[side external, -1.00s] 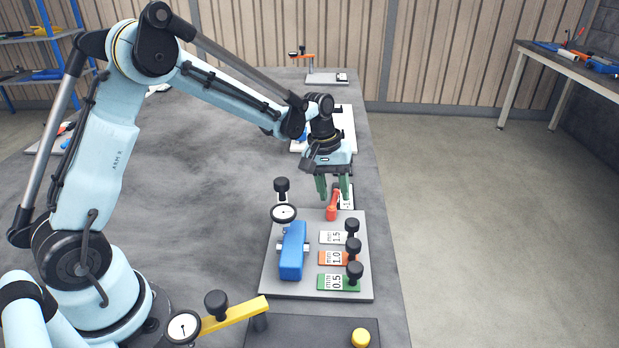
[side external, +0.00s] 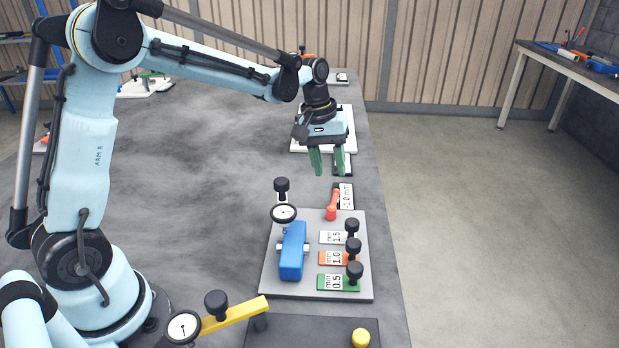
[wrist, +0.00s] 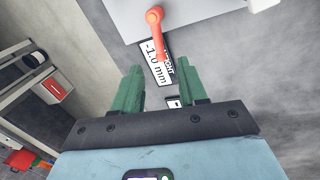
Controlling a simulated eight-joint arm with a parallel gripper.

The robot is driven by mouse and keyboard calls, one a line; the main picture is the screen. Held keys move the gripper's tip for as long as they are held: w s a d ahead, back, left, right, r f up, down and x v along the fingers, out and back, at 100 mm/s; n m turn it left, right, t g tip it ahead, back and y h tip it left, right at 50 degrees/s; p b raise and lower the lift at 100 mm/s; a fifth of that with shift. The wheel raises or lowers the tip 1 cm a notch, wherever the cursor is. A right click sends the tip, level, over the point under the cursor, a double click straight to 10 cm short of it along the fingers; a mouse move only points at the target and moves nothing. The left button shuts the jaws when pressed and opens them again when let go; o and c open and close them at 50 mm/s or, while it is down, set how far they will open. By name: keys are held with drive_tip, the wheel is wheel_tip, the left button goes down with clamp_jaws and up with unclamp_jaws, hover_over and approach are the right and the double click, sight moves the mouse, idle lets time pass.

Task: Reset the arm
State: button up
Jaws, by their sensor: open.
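My gripper (side external: 327,163) has green fingers and hangs above the table behind the grey plate, with a clear gap beneath it. Its fingers are apart and nothing is between them; they also show apart in the wrist view (wrist: 160,90). The red lever (side external: 332,205) stands at the back edge of the grey plate, in front of and below my gripper. It shows beyond the fingertips in the wrist view (wrist: 157,32). A label reading -1.0 mm (side external: 346,196) lies beside the lever.
The grey plate (side external: 275,275) carries a blue block (side external: 293,252), a dial gauge (side external: 284,213) and black-knobbed tags marked 1.5, 1.0 and 0.5. A yellow bar (side external: 235,315) with another dial is in front. The table's left middle is clear; its right edge is close to the plate.

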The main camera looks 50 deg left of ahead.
sight(334, 194)
wheel_tip(334, 194, up, 5)
drive_tip(key=f, duration=0.7)
drive_tip(key=d+f, duration=0.1)
drive_tip(key=f, duration=0.3)
drive_tip(key=shift+w+f, duration=0.15)
drive_tip(key=shift+w, duration=0.2)
drive_tip(key=shift+w+d+f, duration=0.1)
drive_tip(key=shift+d+f, duration=0.05)
drive_tip(key=shift+f, duration=0.05)
drive_tip(key=shift+w+d+m+g, duration=0.15)
drive_tip(key=shift+d+m, duration=0.1)
drive_tip(key=shift+m, duration=0.55)
drive_tip(key=shift+w+d+m+g, duration=0.1)
drive_tip(key=shift+d+m+g, duration=0.1)
drive_tip(key=shift+m, duration=0.6)
drive_tip(key=shift+s+a+n, duration=0.25)
drive_tip(key=shift+a+n, duration=0.15)
drive_tip(key=shift+n, duration=0.7)
drive_tip(key=shift+s+a+r+n, duration=0.15)
drive_tip(key=shift+r+n, duration=0.1)
drive_tip(key=shift+n, duration=0.15)
wheel_tip(334, 194, up, 10)
drive_tip(key=s+a, duration=0.1)
drive_tip(key=shift+a+r, duration=0.25)
drive_tip(key=shift+a, duration=0.15)
